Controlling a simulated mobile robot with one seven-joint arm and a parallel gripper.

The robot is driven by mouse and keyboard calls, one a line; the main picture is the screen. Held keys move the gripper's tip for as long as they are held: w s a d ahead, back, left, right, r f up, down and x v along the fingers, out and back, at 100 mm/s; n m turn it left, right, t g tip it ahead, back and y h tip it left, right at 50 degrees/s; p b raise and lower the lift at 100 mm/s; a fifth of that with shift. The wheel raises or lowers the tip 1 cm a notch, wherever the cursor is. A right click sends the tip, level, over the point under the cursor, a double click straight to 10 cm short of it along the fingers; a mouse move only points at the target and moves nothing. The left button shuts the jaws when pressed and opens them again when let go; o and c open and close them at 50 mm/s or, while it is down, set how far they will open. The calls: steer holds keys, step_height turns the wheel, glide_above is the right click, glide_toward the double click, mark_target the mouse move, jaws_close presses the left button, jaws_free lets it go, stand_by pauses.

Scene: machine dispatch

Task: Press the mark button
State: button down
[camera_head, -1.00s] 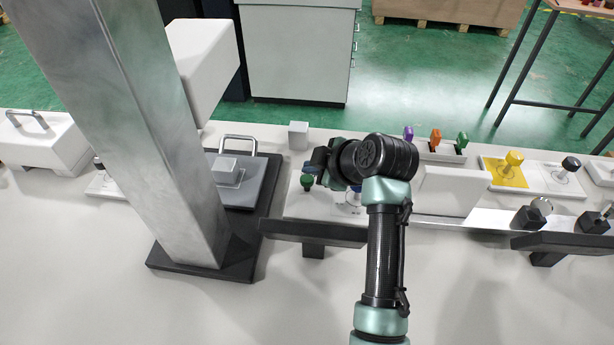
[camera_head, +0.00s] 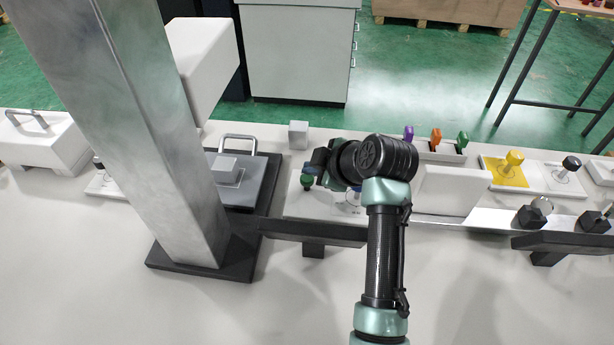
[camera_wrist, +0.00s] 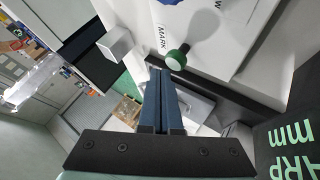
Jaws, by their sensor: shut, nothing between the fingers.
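The mark button is a green round knob (camera_wrist: 177,58) on a white panel, with the label MARK beside it in the wrist view. It also shows in the head view as a green knob (camera_head: 307,181) at the panel's left end. My gripper (camera_wrist: 160,72) is shut and empty, its blue fingers pressed together. In the wrist view the fingertips appear just beside the green knob; I cannot tell whether they touch it. In the head view my gripper (camera_head: 316,165) is dark, close above the knob, and partly hidden by my wrist.
A grey plate with a handle (camera_head: 240,190) lies left of the panel, beside a tall metal column (camera_head: 140,130). A small grey cube (camera_head: 298,134) stands behind.

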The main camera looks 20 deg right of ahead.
mark_target(312, 181)
steer(key=shift+f, duration=0.25)
steer(key=shift+f+b, duration=0.5)
steer(key=shift+f, duration=0.15)
stand_by(0.6)
stand_by(0.3)
steer(key=shift+r+p, duration=0.85)
steer(key=shift+r, duration=0.2)
step_height(312, 181, up, 5)
steer(key=p, duration=0.4)
stand_by(0.5)
